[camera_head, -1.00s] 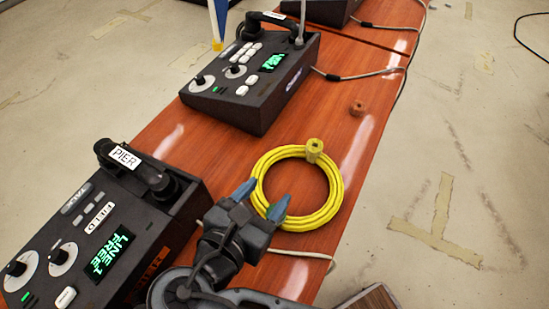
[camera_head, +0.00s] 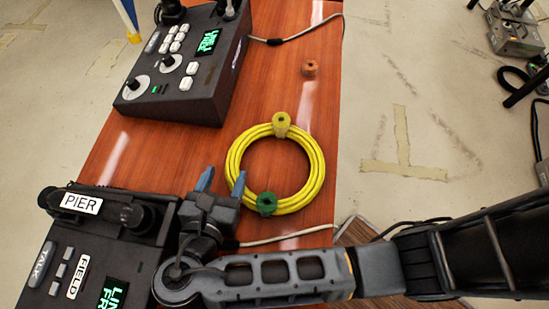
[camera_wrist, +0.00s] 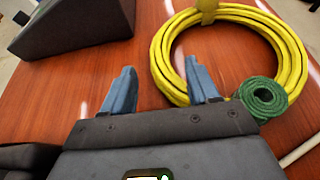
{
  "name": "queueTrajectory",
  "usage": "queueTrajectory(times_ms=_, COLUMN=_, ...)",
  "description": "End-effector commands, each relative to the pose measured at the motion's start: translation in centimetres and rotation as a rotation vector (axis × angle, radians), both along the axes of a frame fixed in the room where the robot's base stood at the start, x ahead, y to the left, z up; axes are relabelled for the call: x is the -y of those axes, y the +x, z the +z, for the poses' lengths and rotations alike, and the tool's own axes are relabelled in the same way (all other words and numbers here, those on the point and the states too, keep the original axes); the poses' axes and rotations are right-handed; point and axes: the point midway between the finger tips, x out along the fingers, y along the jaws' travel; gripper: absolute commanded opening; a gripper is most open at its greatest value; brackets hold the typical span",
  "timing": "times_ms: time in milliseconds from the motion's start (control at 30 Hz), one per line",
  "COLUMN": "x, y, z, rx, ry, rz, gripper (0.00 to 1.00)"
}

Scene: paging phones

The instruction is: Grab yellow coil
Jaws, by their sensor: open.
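The yellow coil (camera_head: 317,166) lies flat on the wooden table, a ring with a yellow clip at its far side and a green rolled piece (camera_head: 267,203) at its near side. In the wrist view the coil (camera_wrist: 160,58) is at the upper right, with the green roll (camera_wrist: 263,97) to the right of my fingers. My gripper (camera_head: 222,181) is open and empty, its blue fingertips at the coil's left edge. In the wrist view the gripper (camera_wrist: 160,88) has its right finger overlapping the coil's near left edge; I cannot tell whether they touch. The left finger is over bare wood.
A black phone marked PIER (camera_head: 90,235) stands left of my gripper. Another black phone (camera_head: 190,65) stands beyond. A pale cable (camera_head: 290,236) runs near the coil. Bare table (camera_head: 140,150) lies left of the coil.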

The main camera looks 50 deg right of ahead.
Motion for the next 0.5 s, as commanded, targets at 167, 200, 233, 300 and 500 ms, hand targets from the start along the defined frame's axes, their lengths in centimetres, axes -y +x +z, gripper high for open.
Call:
queueTrajectory(times_ms=167, x=0.8, y=0.5, z=-0.4, rx=0.000, ry=0.000, rz=0.001, gripper=0.60)
queueTrajectory(times_ms=200, x=1.1, y=0.7, z=-0.5, rx=0.000, ry=0.000, rz=0.000, gripper=0.60)
queueTrajectory(times_ms=233, x=1.3, y=0.8, z=-0.6, rx=-0.001, ry=-0.001, rz=-0.001, gripper=0.60)
queueTrajectory(times_ms=300, x=2.1, y=1.3, z=-1.0, rx=-0.001, ry=-0.001, rz=-0.001, gripper=0.60)
queueTrajectory(times_ms=500, x=4.1, y=2.6, z=-2.0, rx=-0.002, ry=0.000, rz=-0.001, gripper=0.60)
